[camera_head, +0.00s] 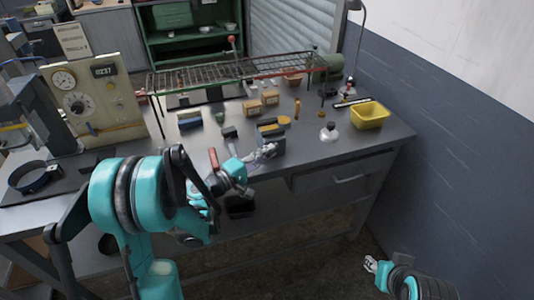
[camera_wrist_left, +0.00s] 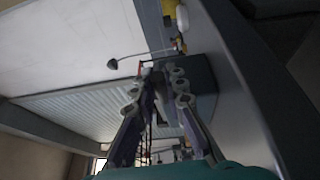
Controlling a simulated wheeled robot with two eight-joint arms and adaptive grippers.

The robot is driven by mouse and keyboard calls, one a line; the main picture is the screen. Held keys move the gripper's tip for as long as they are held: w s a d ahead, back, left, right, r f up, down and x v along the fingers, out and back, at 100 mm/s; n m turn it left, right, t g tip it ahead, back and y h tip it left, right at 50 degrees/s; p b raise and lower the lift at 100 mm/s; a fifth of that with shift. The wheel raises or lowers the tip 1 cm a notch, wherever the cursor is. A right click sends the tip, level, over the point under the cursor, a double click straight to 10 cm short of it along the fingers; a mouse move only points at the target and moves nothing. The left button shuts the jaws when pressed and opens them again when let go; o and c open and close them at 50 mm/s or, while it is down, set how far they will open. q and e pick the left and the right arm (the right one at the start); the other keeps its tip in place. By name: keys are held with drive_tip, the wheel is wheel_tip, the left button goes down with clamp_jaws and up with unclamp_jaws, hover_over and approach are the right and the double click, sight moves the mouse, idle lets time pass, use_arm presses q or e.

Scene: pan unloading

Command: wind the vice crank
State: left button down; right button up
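A blue-grey bench vice (camera_head: 270,143) with a yellowish top stands at the front of the grey workbench. I cannot make out its crank in the head view, where my left gripper covers the vice's front left side. My left gripper (camera_head: 262,154) is right at the vice, with its fingers towards it. In the left wrist view, the gripper's fingers (camera_wrist_left: 160,82) are apart, with a dark gap between them. A dark blue-grey block, apparently the vice (camera_wrist_left: 203,82), is just beyond them. Whether they touch the crank cannot be told. My right gripper (camera_head: 371,264) is low at the right, away from the bench.
A wire rack (camera_head: 235,70) on legs stands over the back of the workbench (camera_head: 365,150). Small boxes (camera_head: 262,101) lie near it. A yellow bin (camera_head: 369,115) is at the right end, with a white-topped bottle (camera_head: 328,132) beside it. A gauge panel (camera_head: 95,90) stands at the left.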

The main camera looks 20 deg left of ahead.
use_arm(q)
drive_tip(key=shift+r, duration=0.1)
idle(0.3)
drive_tip(key=shift+r+g+y+p, duration=0.3)
drive_tip(key=shift+g+p, duration=0.1)
drive_tip(key=shift+p, duration=0.6)
drive_tip(key=w+d+m+g+y+p, duration=0.1)
drive_tip(key=g+y+p, duration=0.3)
drive_tip(key=w+d+r+m+g+y+p, duration=0.1)
drive_tip(key=d+m+g+y+p, duration=0.1)
drive_tip(key=g+y+p, duration=0.2)
drive_tip(key=w+d+r+m+g+y+p, duration=0.1)
drive_tip(key=d+m+g+y+p, duration=0.1)
drive_tip(key=g+y+p, duration=0.2)
drive_tip(key=shift+w+r+y+p, duration=0.2)
drive_tip(key=shift+y+p, duration=0.6)
drive_tip(key=shift+p, duration=0.3)
drive_tip(key=y, duration=0.1)
drive_tip(key=g+y+b, duration=0.1)
drive_tip(key=d+f+m+g+y, duration=0.1)
drive_tip(key=shift+w+y+b, duration=0.3)
drive_tip(key=shift+w+d+f+m+g+y+b, duration=0.15)
drive_tip(key=shift+f+m+g+y+b, duration=0.1)
drive_tip(key=shift+g+y+b, duration=0.4)
drive_tip(key=shift+w+d+f+m+g+y+b, duration=0.15)
drive_tip(key=shift+f+m+g+y+b, duration=0.15)
drive_tip(key=shift+y, duration=0.65)
drive_tip(key=shift+s, duration=0.1)
